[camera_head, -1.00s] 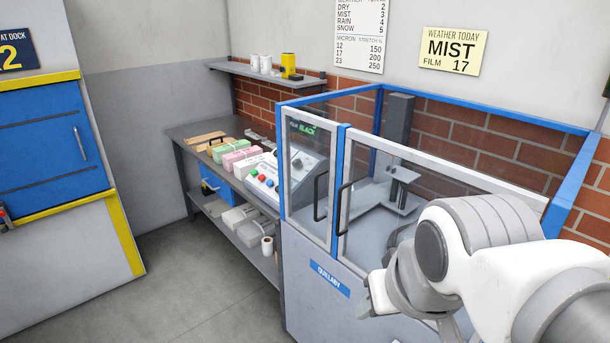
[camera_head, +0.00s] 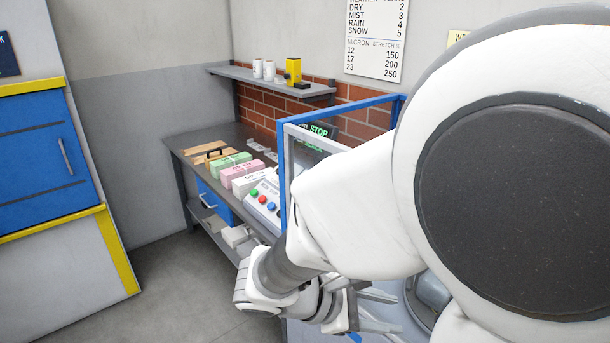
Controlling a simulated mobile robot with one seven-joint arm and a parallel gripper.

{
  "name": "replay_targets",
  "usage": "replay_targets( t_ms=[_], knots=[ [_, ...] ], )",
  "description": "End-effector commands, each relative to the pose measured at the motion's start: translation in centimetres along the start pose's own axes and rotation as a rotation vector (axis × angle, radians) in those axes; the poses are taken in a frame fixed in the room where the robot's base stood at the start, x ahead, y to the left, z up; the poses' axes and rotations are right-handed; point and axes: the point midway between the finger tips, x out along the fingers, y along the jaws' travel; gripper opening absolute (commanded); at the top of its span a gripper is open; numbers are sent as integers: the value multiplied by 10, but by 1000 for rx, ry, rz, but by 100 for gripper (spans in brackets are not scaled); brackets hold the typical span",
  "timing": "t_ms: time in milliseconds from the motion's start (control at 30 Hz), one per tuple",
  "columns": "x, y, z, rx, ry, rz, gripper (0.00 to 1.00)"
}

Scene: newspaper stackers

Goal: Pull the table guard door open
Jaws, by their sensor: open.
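The table guard is a blue-framed enclosure with white-edged clear panels. Only its left corner shows, with a blue post (camera_head: 283,185), a blue top rail (camera_head: 345,108) and part of a white panel edge (camera_head: 310,135). My arm hides most of the guard front and the black door handles, so I cannot tell how the door stands. My gripper (camera_head: 378,311) is low in front of the guard, pointing right, with its fingers apart. I see nothing between them. Part of a round grey turntable (camera_head: 425,298) shows just right of the fingers.
Left of the guard, a dark bench (camera_head: 195,142) carries pink and green bundles and a control box (camera_head: 264,198) with coloured buttons. A green display (camera_head: 318,130) reads STOP. A blue dock door (camera_head: 45,150) is at far left. Floor between is clear.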

Motion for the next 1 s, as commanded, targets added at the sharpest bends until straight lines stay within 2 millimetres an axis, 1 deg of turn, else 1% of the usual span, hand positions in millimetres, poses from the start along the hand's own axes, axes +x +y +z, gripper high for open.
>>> replay_targets(
  t_ms=[33,133,233,400,500,633,733,867,1000],
  knots=[
    [-4,6,-11,-84,-47,68,45],
    [-15,21,-31,-223,-134,209,45],
    [-30,34,-54,-351,-218,354,45],
    [-56,46,-92,-514,-329,568,45],
    [-69,48,-108,-572,-371,656,45],
    [-77,49,-120,-610,-397,717,45],
    [-76,53,-122,-618,-404,730,45],
    [-64,65,-118,-617,-406,728,45],
    [-44,86,-114,-616,-405,726,45]
  ],
)
